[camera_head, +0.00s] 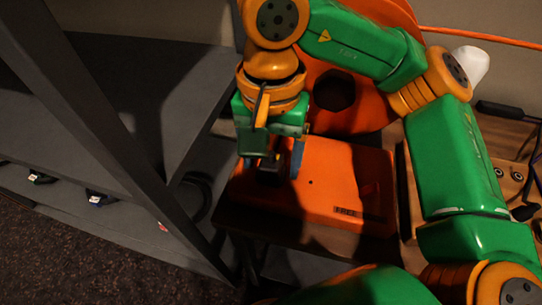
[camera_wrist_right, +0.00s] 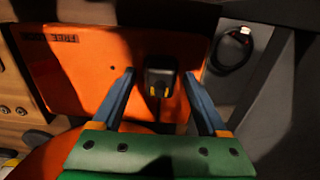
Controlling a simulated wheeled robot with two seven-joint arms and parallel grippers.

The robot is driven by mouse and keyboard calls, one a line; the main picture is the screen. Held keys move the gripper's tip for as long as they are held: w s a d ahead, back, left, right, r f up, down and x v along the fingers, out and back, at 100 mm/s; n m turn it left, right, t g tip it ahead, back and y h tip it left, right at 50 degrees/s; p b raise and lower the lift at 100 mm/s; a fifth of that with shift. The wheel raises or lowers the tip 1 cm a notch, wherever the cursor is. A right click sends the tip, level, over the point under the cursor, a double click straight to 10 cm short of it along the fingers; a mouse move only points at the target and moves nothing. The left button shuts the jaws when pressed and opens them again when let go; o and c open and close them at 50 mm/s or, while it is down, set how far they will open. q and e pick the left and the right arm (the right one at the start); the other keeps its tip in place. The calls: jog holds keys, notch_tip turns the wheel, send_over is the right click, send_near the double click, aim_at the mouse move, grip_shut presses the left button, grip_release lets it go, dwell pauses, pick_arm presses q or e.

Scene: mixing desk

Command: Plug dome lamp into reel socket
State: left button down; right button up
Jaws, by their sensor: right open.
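My right gripper (camera_head: 273,165) is open and points down over the orange reel base (camera_head: 345,185), which carries a "FREE" label. In the right wrist view, the open blue fingers (camera_wrist_right: 159,76) stand on either side of a small black block (camera_wrist_right: 161,68) with yellow marks on the orange surface. I cannot tell whether it is a plug or a socket, and the fingers do not visibly touch it. The orange reel disc (camera_head: 387,113) stands behind the base. A white rounded thing (camera_head: 470,64) behind my arm may be the dome lamp. My left gripper is out of view.
A coiled black cable (camera_wrist_right: 232,58) with a pale end lies beside the base. A dark shelf frame (camera_head: 120,130) stands at the left. A wooden panel with knobs (camera_head: 508,185) is at the right. An orange cable (camera_head: 485,38) runs along the back.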

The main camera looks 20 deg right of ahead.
notch_tip(320, 180, up, 7)
jog(key=shift+f+p, duration=0.1)
jog(key=shift+p, duration=0.9)
